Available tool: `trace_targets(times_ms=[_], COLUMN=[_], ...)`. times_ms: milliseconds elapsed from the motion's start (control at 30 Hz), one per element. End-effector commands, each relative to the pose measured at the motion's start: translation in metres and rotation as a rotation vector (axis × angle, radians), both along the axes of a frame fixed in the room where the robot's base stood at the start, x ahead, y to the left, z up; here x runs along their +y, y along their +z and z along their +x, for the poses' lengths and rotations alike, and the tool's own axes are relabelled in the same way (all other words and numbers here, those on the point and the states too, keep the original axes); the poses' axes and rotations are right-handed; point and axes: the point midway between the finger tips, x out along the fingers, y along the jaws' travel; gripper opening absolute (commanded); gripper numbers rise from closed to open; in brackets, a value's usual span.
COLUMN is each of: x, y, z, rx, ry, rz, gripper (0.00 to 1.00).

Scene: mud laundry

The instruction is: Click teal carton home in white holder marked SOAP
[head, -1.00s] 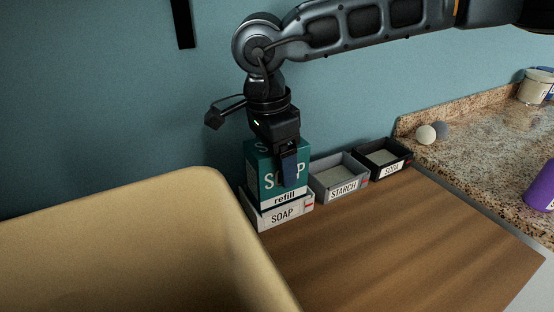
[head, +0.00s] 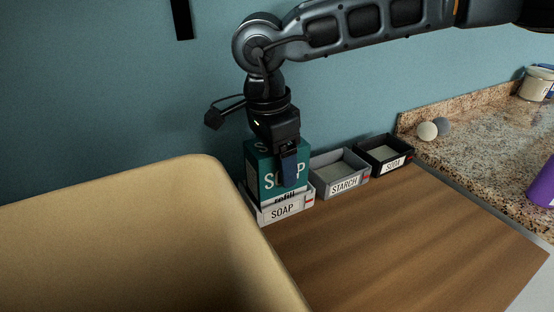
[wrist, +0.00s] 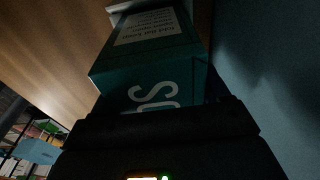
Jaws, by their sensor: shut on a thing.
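The teal carton (head: 261,175), lettered SOAP and refill, stands upright in the white holder (head: 264,216) marked SOAP. The holder's front wall hides the carton's lower edge and part of the word refill. My gripper (head: 287,168) points down and is shut on the upper part of the carton. One dark finger lies across the carton's front face. In the wrist view the teal carton (wrist: 150,70) fills the middle, with a white text label on one side. Whether the carton's base touches the holder floor is hidden.
A grey STARCH holder (head: 345,187) and a black SODA holder (head: 392,168) stand empty to the right. A large beige basin (head: 130,230) is close on the left. The wooden board (head: 400,235) in front is clear. Two balls (head: 428,131) lie on the granite counter; a purple container (head: 542,185) stands at right.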

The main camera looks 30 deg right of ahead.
Motion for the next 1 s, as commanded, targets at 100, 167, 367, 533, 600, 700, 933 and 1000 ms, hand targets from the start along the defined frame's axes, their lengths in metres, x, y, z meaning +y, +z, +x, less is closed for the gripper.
trace_targets(times_ms=[100,167,367,533,600,700,933,1000], x=[0.000,0.000,0.000,0.000,0.000,0.000,0.000,0.001], y=[-0.003,-0.004,-0.002,-0.002,-0.003,-0.003,0.001,0.008], z=[0.000,0.000,0.000,0.000,0.000,0.000,0.000,0.000], rx=[0.000,0.000,0.000,0.000,0.000,0.000,0.000,-0.001], ry=[0.000,0.000,0.000,0.000,0.000,0.000,0.000,0.000], rz=[0.000,0.001,0.000,0.000,0.000,0.000,0.000,0.000], gripper=[0.25,0.25,0.25,0.91,0.98,1.00,1.00,1.00])
